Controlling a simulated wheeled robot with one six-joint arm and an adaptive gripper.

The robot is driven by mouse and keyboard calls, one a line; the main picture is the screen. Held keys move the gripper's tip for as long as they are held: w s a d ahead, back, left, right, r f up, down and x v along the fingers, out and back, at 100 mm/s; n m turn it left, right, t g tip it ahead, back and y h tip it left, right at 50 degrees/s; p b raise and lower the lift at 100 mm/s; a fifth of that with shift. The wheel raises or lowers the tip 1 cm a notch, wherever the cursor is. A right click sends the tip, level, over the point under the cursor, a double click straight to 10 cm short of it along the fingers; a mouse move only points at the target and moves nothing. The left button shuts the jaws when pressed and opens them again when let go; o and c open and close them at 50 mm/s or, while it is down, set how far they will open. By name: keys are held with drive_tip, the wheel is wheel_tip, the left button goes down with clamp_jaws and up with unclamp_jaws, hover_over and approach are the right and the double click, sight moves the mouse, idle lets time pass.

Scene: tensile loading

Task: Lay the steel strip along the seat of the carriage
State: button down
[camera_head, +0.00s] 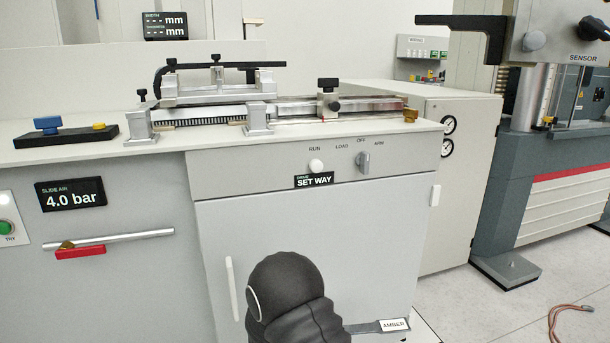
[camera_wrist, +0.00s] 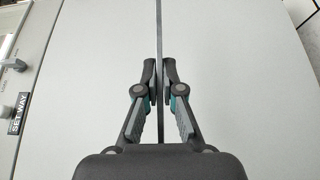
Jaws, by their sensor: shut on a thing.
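My gripper (camera_wrist: 159,76) is shut on the thin grey steel strip (camera_wrist: 158,25), which runs up out of the wrist view from between the fingertips. In the head view my dark arm hides the gripper. A narrow grey strip end (camera_head: 360,328) with a tag reading AMBER (camera_head: 393,325) shows just right of my arm, low before the cabinet front. A metal slide assembly that seems to include the carriage (camera_head: 215,92) stands on the bench top, well above and beyond the strip. I cannot clearly make out its seat.
The cabinet (camera_head: 350,230) has a knob (camera_head: 363,161), a white button (camera_head: 316,165) and a SET WAY sign (camera_head: 314,181). A bar with a red handle (camera_head: 80,252) is at left. A testing machine (camera_head: 530,150) stands at right. Floor between is mostly clear, with a cable (camera_head: 570,312).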

drive_tip(key=d+f+n+t+y, duration=0.3)
drive_tip(key=d, duration=0.4)
drive_tip(key=shift+s+d+f+y, duration=0.35)
drive_tip(key=shift+s+d+y, duration=0.05)
idle(1.1)
